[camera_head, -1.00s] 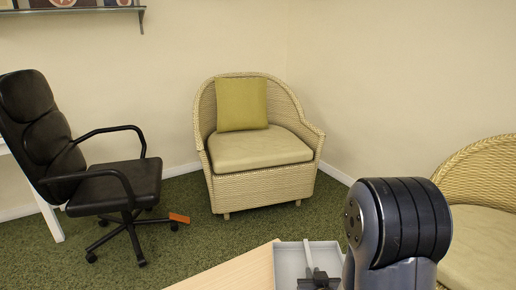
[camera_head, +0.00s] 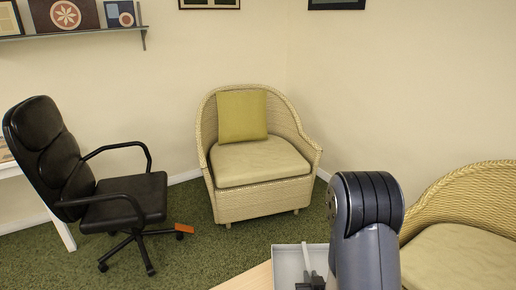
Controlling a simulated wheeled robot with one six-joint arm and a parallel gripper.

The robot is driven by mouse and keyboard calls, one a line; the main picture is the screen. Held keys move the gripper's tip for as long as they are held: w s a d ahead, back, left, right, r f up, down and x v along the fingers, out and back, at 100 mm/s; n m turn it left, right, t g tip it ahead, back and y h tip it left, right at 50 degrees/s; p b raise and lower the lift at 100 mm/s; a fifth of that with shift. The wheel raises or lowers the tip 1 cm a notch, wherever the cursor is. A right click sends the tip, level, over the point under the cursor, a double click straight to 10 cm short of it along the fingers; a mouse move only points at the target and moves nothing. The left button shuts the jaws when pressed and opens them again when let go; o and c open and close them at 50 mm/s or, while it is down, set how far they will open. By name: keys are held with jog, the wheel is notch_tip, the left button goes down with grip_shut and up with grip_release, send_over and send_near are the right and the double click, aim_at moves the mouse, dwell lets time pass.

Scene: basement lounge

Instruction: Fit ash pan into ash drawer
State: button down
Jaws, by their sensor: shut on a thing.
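A light grey, shallow, square-cornered tray, which looks like the ash pan (camera_head: 287,262), shows at the bottom centre. Its near part is cut off by the frame edge, and its right side is hidden behind my arm. My gripper (camera_head: 311,284) is only partly in view, as dark parts and a grey bar over the tray's inside. It is shut on the tray, but the contact point itself is not clear. I cannot make out an ash drawer in this view.
A pale wooden surface (camera_head: 248,280) lies left of the tray. A wicker armchair (camera_head: 262,197) with a green cushion stands at the back. A black office chair (camera_head: 125,197) stands left, and another wicker seat (camera_head: 465,238) stands right.

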jog(key=r+p, duration=0.2)
jog(key=p, duration=0.1)
jog(key=r+p, duration=0.3)
jog(key=s+r+p, duration=0.1)
jog(key=r+p, duration=0.1)
jog(key=p, duration=0.1)
jog(key=shift+r, duration=0.3)
jog(key=shift+a, duration=0.1)
